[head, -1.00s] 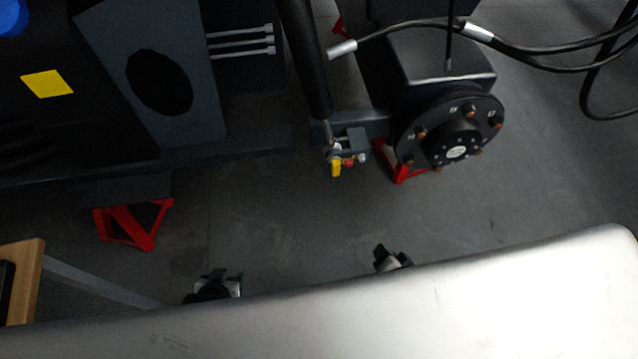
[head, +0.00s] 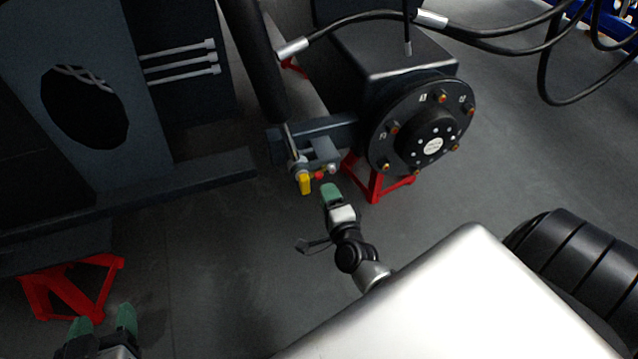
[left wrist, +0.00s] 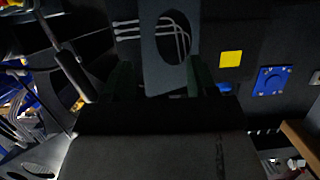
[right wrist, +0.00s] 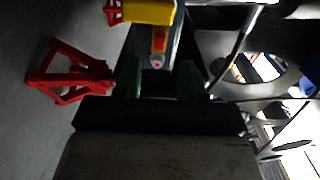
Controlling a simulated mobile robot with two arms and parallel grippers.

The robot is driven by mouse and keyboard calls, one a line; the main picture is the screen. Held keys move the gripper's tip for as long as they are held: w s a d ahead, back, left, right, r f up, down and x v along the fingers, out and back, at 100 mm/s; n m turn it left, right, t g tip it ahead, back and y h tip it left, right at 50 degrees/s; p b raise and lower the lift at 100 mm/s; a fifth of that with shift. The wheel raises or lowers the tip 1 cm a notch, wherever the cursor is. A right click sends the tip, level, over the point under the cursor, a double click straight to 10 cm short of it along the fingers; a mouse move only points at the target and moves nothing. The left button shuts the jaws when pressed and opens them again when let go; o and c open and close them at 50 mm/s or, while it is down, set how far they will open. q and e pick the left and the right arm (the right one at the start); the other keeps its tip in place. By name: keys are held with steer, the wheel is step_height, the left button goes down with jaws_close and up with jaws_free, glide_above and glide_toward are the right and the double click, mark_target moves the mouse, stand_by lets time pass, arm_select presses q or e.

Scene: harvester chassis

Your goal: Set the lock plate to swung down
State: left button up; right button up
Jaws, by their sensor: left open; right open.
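A small yellow piece (head: 306,184), which looks like the lock plate, hangs at the lower end of a black cylinder's rod, beside a red knob (head: 319,175) and a grey bracket (head: 322,152). In the right wrist view a large yellow part (right wrist: 148,12) shows at the top, with a red and orange part below it; how these match the head view is unclear. My right gripper (head: 331,192) is open and empty, just right of and below the yellow piece, apart from it. My left gripper (head: 103,324) is open and empty at the lower left, far from it.
A black wheel hub (head: 425,130) with bolts stands right of the bracket on a red stand (head: 372,185). Another red stand (head: 75,285) is at the left. The black cylinder (head: 253,60) and hoses (head: 500,45) hang above. Grey floor between the stands is clear.

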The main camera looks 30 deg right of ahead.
mark_target(319, 178)
steer(key=x, duration=0.4)
steer(key=shift+w+f+b, duration=0.1)
steer(key=shift+w+b, duration=0.15)
steer(key=shift+b, duration=0.1)
arm_select(q)
steer(key=shift+w+d+r+t+h, duration=0.15)
steer(key=shift+w+r+t, duration=0.05)
steer(key=shift+r+t, duration=0.35)
steer(key=shift+w+d+r+t+h, duration=0.15)
steer(key=shift+r+t+h, duration=0.05)
steer(key=shift+r+t, duration=0.3)
steer(key=shift+w+d+r+t+h, duration=0.2)
steer(key=shift+r+t, duration=0.25)
steer(key=shift+r, duration=0.15)
arm_select(e)
steer(key=shift+w+d, duration=0.15)
steer(key=shift+w, duration=0.4)
jaws_close()
